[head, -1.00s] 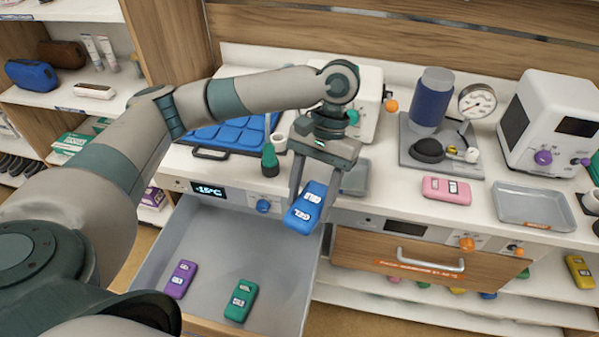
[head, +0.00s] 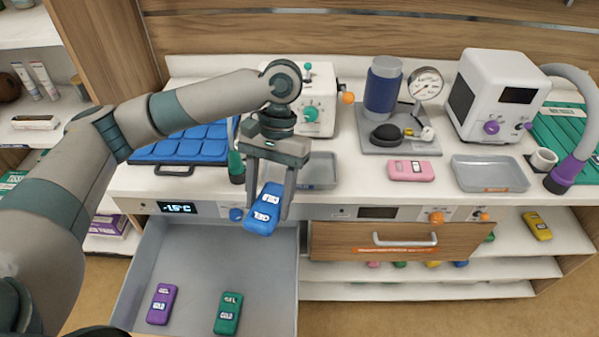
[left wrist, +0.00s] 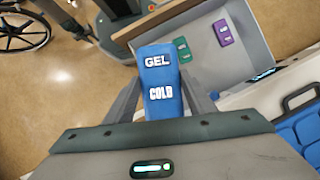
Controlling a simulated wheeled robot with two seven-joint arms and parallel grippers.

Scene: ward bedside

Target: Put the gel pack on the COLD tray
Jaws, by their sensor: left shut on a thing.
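My left gripper (head: 269,212) is shut on a blue gel pack (head: 263,207), which hangs tilted between its fingers. The left wrist view shows the same gel pack (left wrist: 161,85) with the words GEL and COLD. The gripper is in front of the counter edge, over the back right of an open drawer. A grey tray (head: 320,172) lies on the counter just behind and right of the gripper, partly hidden by it; I see no label on it. Another grey tray (head: 490,175), with an orange label on its front, lies farther right. My right gripper is not in view.
The open drawer (head: 215,262), with a -15°C display, holds a purple pack (head: 162,304) and a green pack (head: 228,313). A pink pack (head: 411,170) lies between the trays. A green-capped bottle (head: 236,165) and white device (head: 315,100) stand near the gripper.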

